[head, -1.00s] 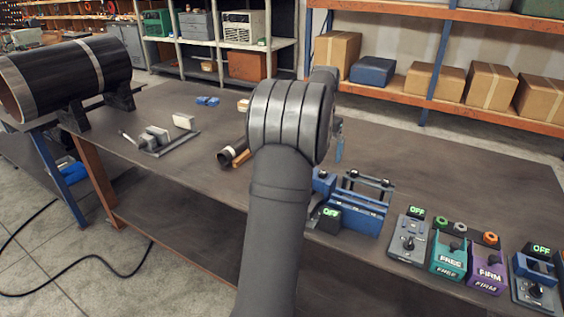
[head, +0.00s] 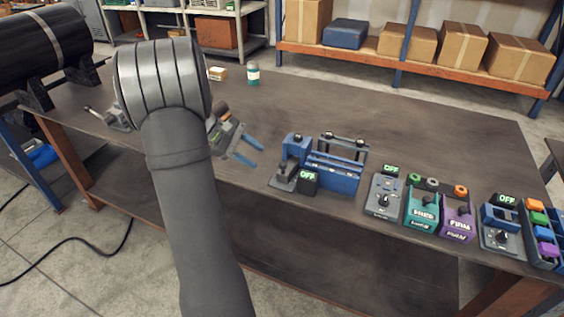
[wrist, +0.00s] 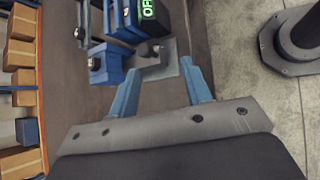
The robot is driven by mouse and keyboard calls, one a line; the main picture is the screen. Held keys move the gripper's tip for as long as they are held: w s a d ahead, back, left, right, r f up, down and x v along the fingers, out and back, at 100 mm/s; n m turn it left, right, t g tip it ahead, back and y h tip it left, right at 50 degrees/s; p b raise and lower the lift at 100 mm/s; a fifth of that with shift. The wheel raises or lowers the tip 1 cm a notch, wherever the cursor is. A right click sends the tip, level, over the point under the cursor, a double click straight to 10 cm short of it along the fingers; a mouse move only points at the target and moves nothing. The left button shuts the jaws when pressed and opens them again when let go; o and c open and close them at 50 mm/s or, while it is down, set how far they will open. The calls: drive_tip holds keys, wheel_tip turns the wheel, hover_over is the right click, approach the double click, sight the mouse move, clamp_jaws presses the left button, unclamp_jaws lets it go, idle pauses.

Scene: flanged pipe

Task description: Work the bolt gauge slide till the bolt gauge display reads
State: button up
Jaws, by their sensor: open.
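A grey-based device (head: 283,180) with an upright blue block (head: 296,147) and a display reading OFF (head: 308,182) stands near the table's front edge. I take it for the bolt gauge, but no label shows. My gripper (head: 253,150) is open and empty, to the left of this device, with its two blue fingers pointing towards it. In the wrist view the fingers (wrist: 162,73) are apart, and the device's grey base (wrist: 160,62) lies just beyond them. I cannot tell which part is the slide.
A blue rack (head: 333,172) stands right beside the device. Further right are a grey box with a dial (head: 384,200), teal (head: 421,209) and purple (head: 457,221) boxes, and another OFF device (head: 499,235). A small bottle (head: 253,74) stands behind. The table's middle is clear.

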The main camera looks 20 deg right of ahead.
sight(283, 163)
drive_tip(key=a+n+t+h, duration=0.4)
drive_tip(key=a+n, duration=0.2)
drive_tip(key=n, duration=0.4)
drive_tip(key=x, duration=1.1)
drive_tip(key=s+x, duration=0.1)
drive_tip(key=x, duration=0.5)
drive_tip(key=shift+d+r, duration=0.1)
drive_tip(key=shift+r, duration=0.05)
drive_tip(key=shift+w, duration=0.1)
clamp_jaws()
